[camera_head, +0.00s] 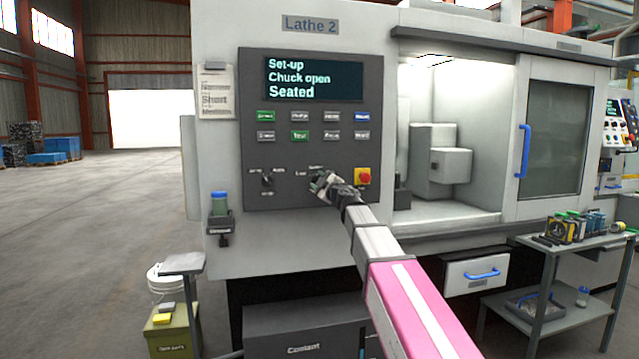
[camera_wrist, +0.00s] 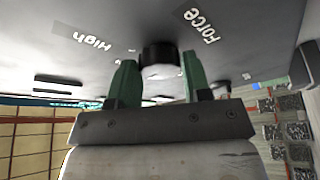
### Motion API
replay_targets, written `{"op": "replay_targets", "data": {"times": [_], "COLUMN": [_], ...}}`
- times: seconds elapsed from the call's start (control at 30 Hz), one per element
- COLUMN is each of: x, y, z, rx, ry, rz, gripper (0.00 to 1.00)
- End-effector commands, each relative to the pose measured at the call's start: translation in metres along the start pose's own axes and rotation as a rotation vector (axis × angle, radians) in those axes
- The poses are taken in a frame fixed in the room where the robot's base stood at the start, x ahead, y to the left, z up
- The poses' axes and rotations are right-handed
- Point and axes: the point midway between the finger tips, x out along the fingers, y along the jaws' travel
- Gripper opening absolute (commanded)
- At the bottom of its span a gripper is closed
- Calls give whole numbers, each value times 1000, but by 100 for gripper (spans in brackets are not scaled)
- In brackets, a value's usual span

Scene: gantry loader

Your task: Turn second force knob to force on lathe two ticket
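Lathe 2's dark control panel (camera_head: 310,130) faces me, with a screen reading "Set-up, Chuck open, Seated". My gripper (camera_head: 322,184) is at the panel's lower middle and covers the second knob in the head view. In the wrist view, the round black knob (camera_wrist: 158,56) sits between the two green fingertips of my gripper (camera_wrist: 158,66). The fingers stand apart, with a small gap at the right one; contact at the left one is unclear. Labels "High" and "Force" flank the knob. Its pointer setting cannot be read. The paper ticket (camera_head: 216,95) hangs left of the panel, its text too blurred to read.
Another knob (camera_head: 267,180) is to the left of my gripper, and a red-and-yellow stop button (camera_head: 362,176) is close on the right. Rows of push buttons lie above. The lathe's lit chamber (camera_head: 440,110) is open to the right. A cart (camera_head: 560,250) with tools stands at right.

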Motion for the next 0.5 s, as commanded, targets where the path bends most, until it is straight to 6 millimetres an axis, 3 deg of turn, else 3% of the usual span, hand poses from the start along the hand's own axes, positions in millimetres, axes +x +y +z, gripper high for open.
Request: {"op": "replay_targets", "data": {"times": [0.03,0.07,0.5], "x": [0,0,-7], "y": [-1,0,0], "z": [0,0,0], "rx": [0,0,1], "ry": [1,1,0], "rz": [-1,-1,0], "gripper": [60,69,69]}}
